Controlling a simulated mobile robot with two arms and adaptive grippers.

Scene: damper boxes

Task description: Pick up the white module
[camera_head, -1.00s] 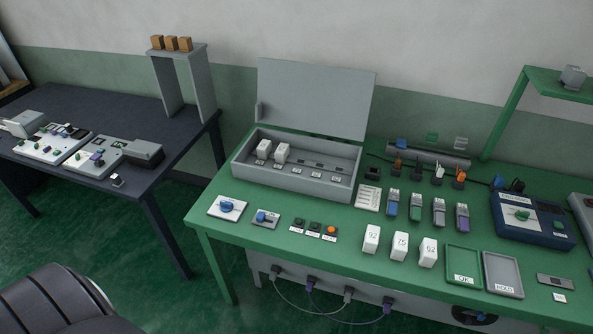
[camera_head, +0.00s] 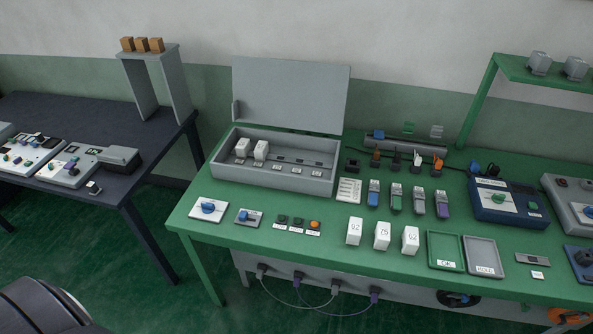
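Three white modules with printed numbers stand in a row on the green table: a left one (camera_head: 354,231), a middle one (camera_head: 382,236) and a right one (camera_head: 410,240). Two more white modules, one at the left (camera_head: 242,147) and one beside it (camera_head: 261,150), sit upright in the open grey box (camera_head: 230,172). The box's other slots look empty. Neither of my grippers shows in the head view.
Several coloured modules (camera_head: 397,197) stand behind the numbered ones. A green OK tray (camera_head: 445,235) and a grey HOLD tray (camera_head: 484,243) lie to their right. Switches and buttons (camera_head: 298,222) line the front left. A dark table (camera_head: 130,184) stands left.

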